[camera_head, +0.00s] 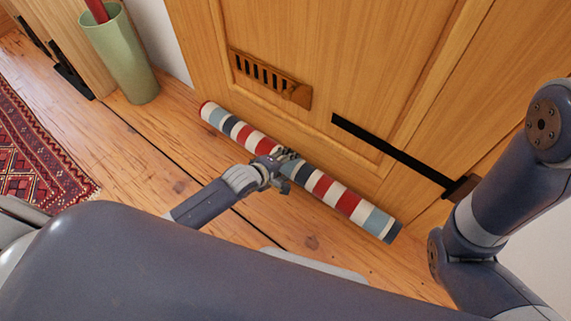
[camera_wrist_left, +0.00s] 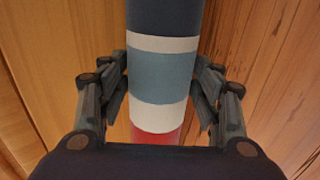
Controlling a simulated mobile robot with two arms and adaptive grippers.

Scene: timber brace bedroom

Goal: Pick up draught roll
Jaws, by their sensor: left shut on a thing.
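The draught roll (camera_head: 345,200) is a long striped cylinder in red, cream, light blue and navy. In the head view it lies along the foot of the wooden door, slanting from upper left to lower right. My left gripper (camera_head: 279,168) is shut on it near its middle. In the left wrist view the draught roll (camera_wrist_left: 160,75) runs between the two fingers of my left gripper (camera_wrist_left: 162,90), one on each side. Whether the roll touches the floor is hard to tell. My right gripper is not in view; only a bent arm shows at the right.
The wooden door (camera_head: 330,60) has a slotted vent (camera_head: 268,78) and a black strap hinge (camera_head: 390,152). A green umbrella stand (camera_head: 122,55) holds something red at the upper left. A patterned red rug (camera_head: 38,155) lies at the left. Bare plank floor (camera_head: 150,150) lies between.

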